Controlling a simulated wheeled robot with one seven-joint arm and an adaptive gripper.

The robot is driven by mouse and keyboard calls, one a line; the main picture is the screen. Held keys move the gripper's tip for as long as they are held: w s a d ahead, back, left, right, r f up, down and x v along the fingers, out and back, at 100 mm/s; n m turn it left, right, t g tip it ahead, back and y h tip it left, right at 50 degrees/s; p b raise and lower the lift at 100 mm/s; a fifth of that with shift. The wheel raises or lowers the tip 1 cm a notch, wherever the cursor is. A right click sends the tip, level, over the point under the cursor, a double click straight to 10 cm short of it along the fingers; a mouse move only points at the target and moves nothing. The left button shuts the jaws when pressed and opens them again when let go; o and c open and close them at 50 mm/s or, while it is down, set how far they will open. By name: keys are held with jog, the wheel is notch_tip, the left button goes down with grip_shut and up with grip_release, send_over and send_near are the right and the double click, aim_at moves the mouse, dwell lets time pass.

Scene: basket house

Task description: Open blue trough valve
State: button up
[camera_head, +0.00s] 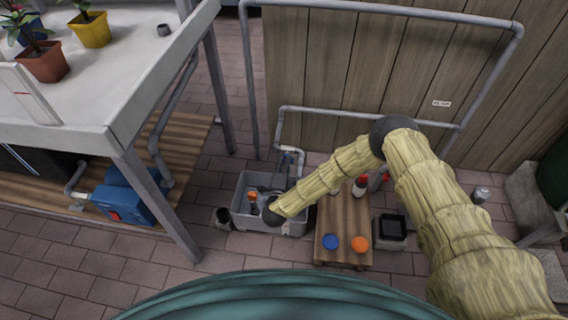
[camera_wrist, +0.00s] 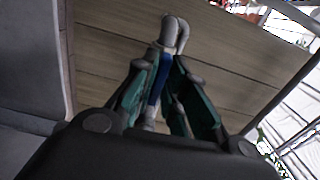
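The grey trough (camera_head: 238,214) stands on the brick floor against the fence, in the middle of the head view. A white-grey pipe (camera_head: 280,130) comes down to it, with a small bluish fitting (camera_head: 289,149) near the trough's back edge. My gripper is at the trough, and its fingers are mostly hidden in the head view behind my wrist. In the wrist view my gripper (camera_wrist: 170,62) has teal fingers close to a blue bar (camera_wrist: 157,84) beside a pale pipe end (camera_wrist: 174,30). The blue bar shows between the fingers; I cannot tell whether they grip it.
A low wooden crate (camera_head: 345,225) with a blue and an orange lid stands right of the trough. A black container (camera_head: 392,228) is beside it. A blue pump (camera_head: 128,200) lies left under a white table (camera_head: 110,100) holding potted plants. The wooden fence (camera_head: 350,60) closes the back.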

jog(key=shift+o, duration=1)
jog(key=shift+w+r, duration=0.25)
jog(key=shift+w, duration=0.05)
jog(key=shift+a+f, duration=0.1)
jog(key=shift+s+f, duration=0.15)
jog(key=shift+s, duration=0.1)
jog(key=s+a, duration=0.1)
jog(key=s, duration=1)
jog(key=shift+s+a, duration=0.2)
jog(key=shift+s, duration=0.2)
